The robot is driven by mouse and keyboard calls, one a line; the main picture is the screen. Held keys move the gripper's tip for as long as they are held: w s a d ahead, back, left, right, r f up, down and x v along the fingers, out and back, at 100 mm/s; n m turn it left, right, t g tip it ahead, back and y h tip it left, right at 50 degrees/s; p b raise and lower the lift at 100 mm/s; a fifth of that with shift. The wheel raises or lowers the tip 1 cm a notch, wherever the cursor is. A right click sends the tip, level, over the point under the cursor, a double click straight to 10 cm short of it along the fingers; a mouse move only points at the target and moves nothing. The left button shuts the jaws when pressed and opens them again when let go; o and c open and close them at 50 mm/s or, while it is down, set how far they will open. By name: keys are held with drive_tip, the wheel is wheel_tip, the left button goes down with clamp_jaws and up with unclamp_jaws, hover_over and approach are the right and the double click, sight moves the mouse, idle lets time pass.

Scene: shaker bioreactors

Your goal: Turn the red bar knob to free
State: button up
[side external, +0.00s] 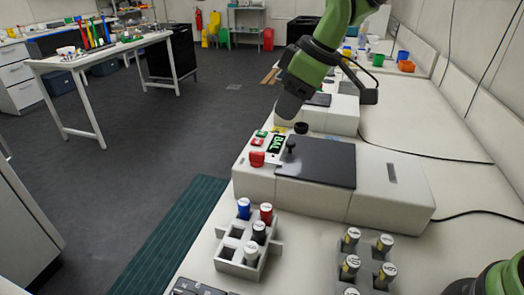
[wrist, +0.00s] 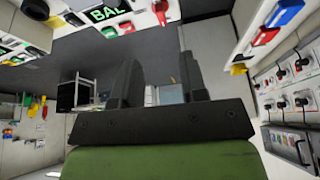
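The red bar knob (side external: 257,158) is on the front of a white shaker bioreactor (side external: 362,192), below its lit green "BAL" display (side external: 276,143). In the wrist view a red knob (wrist: 160,10) shows at the top edge, partly cut off, near the display (wrist: 107,14). My gripper (side external: 287,108) hangs above and behind the display, tilted, apart from the knob. In the wrist view its two dark fingers (wrist: 158,60) stand apart with nothing held between them. Which way the bar points is too small to tell.
A dark plate (side external: 316,162) and a black knob (side external: 291,146) sit on the unit. A white rack (side external: 225,250) with blue, red and black-capped tubes stands in front, with a grey rack (side external: 368,268) to its right. Another white unit (side external: 340,115) stands behind.

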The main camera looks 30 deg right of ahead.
sight(261, 153)
drive_tip(key=shift+n, duration=0.5)
drive_tip(key=x, duration=1.3)
drive_tip(key=shift+a+f, duration=0.1)
clamp_jaws()
